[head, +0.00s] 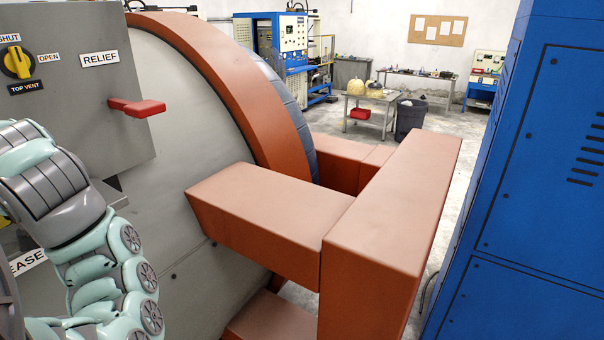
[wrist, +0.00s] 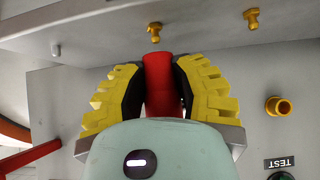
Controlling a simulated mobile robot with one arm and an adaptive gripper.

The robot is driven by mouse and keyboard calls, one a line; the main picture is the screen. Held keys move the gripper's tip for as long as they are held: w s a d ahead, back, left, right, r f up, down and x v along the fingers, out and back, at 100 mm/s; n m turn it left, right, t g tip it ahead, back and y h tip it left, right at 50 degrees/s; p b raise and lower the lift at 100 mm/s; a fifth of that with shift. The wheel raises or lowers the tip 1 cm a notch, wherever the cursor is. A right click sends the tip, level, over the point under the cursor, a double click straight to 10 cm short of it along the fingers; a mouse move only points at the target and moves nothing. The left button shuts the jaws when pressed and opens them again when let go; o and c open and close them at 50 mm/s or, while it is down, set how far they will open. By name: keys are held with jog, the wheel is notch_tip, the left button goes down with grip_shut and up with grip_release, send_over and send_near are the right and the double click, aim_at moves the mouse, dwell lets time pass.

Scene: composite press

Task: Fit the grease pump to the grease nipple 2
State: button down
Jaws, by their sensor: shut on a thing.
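In the wrist view my gripper (wrist: 156,66) has its yellow ribbed fingers closed around a red cylinder, which I take as the grease pump (wrist: 160,88). Its lower part is hidden behind the pale green gripper body. A brass nipple (wrist: 155,32) stands on a grey panel just beyond the pump's far end, apart from it in the picture. A second brass nipple (wrist: 251,20) is at the upper right. No number is readable on either, so I cannot tell which is nipple 2. In the head view the gripper, pump and nipples are out of sight.
A brass tube-like fitting (wrist: 279,106) and an upside-down TEST label (wrist: 279,163) are on the right. A red lever (head: 138,107) juts from the grey control box (head: 80,60). Orange press beams (head: 260,215) and a blue cabinet (head: 530,170) stand to the right.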

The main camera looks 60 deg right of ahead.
jog(key=shift+f+b, duration=1)
jog(key=shift+f, duration=0.2)
dwell(0.6)
jog(key=c, duration=0.6)
grip_release()
jog(key=shift+r, duration=0.1)
